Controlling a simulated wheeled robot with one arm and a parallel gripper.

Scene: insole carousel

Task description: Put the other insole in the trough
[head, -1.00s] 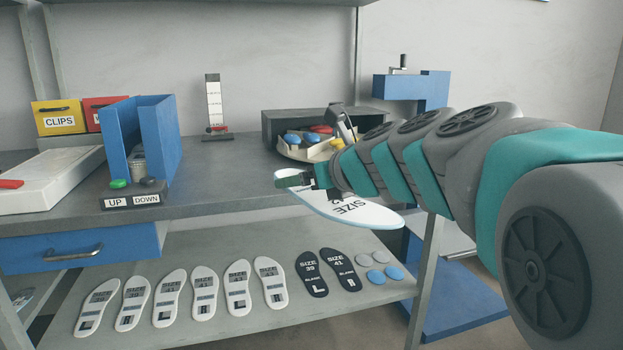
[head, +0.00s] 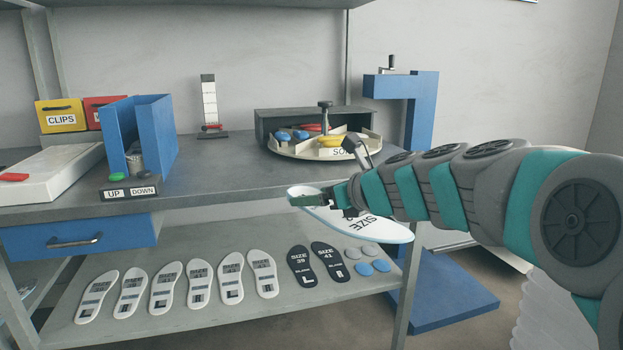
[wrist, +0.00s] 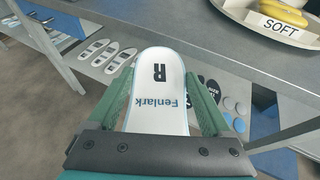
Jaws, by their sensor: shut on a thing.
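My gripper (head: 318,199) is shut on a white insole (head: 378,228) with a light blue edge, held in front of the workbench edge, above the lower shelf. In the wrist view the insole (wrist: 160,80) lies between both fingers, its face marked "R" and "Fenlark". A blue holder with two upright walls (head: 160,135), apparently the trough, stands on the bench to the left, well apart from my gripper. A metal cylinder shows between its walls; its floor is hidden.
UP and DOWN buttons (head: 130,190) sit before the blue holder. A carousel (head: 290,152) labelled SOFT holds coloured pads behind my gripper. Several white insoles (head: 165,285) and two dark ones (head: 328,262) lie on the lower shelf.

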